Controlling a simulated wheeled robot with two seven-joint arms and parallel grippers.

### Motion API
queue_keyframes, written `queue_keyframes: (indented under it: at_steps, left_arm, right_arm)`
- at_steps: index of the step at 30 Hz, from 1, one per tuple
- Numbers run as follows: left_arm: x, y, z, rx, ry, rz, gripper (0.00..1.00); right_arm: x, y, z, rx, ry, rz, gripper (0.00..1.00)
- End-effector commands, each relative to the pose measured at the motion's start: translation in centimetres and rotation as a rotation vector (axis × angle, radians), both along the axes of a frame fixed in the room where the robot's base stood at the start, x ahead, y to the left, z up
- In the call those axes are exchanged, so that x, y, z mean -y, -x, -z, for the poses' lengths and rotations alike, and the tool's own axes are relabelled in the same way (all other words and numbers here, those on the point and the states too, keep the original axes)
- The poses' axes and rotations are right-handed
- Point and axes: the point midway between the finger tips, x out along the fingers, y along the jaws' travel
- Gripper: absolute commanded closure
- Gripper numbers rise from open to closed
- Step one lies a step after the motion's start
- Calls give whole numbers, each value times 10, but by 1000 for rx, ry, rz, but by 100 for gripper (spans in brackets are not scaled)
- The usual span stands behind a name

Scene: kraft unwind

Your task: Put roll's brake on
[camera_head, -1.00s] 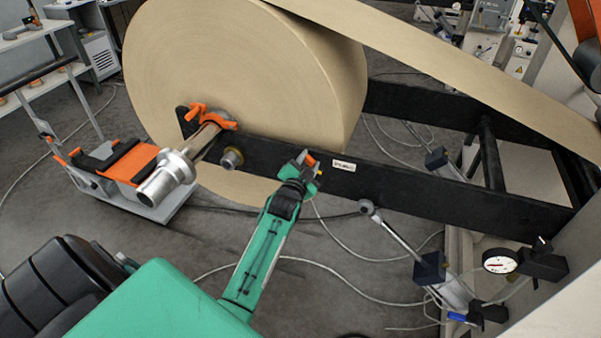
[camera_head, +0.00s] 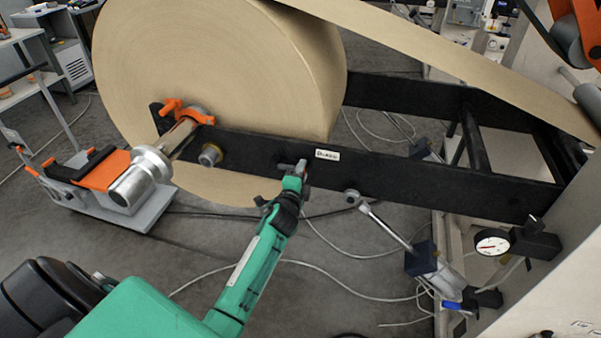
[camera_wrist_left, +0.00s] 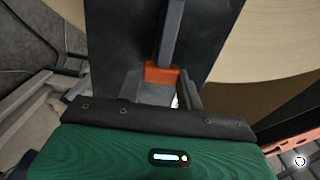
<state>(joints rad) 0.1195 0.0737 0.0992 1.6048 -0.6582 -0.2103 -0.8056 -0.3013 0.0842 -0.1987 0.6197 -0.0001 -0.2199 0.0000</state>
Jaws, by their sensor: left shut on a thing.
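The kraft paper roll (camera_head: 215,75) hangs on a black arm frame (camera_head: 420,180). A small white label (camera_head: 327,155) sits on the frame's near side. Left of the label, a short grey brake lever (camera_head: 283,167) sticks out from the frame. My left gripper (camera_head: 300,170) is shut on the lever's end, just below and left of the label. In the left wrist view, an orange grip (camera_wrist_left: 162,72) on the grey lever sits between the gripper's fingers (camera_wrist_left: 162,88). The fingers partly hide the lever's end. My right gripper is not in view.
A metal shaft end (camera_head: 140,180) and orange clamp (camera_head: 187,112) stick out at the roll's core, above a grey cart (camera_head: 130,210). A cylinder (camera_head: 385,225) and a pressure gauge (camera_head: 492,242) are at the right. Cables cross the floor.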

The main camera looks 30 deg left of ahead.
Motion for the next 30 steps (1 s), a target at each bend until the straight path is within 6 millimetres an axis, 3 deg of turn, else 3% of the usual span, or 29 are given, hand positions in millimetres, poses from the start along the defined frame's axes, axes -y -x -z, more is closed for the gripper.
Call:
queue_keyframes:
  at_steps: [21,22,24,30]
  left_arm:
    - [0,0,9,-22,-73,0,100]
    - [0,0,9,-22,-73,0,58]
    - [0,0,9,-20,-72,0,44]
    - [0,0,8,-19,-71,0,42]
  right_arm:
    - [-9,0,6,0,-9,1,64]
    - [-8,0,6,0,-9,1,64]
    - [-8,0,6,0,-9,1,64]
    - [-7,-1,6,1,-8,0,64]
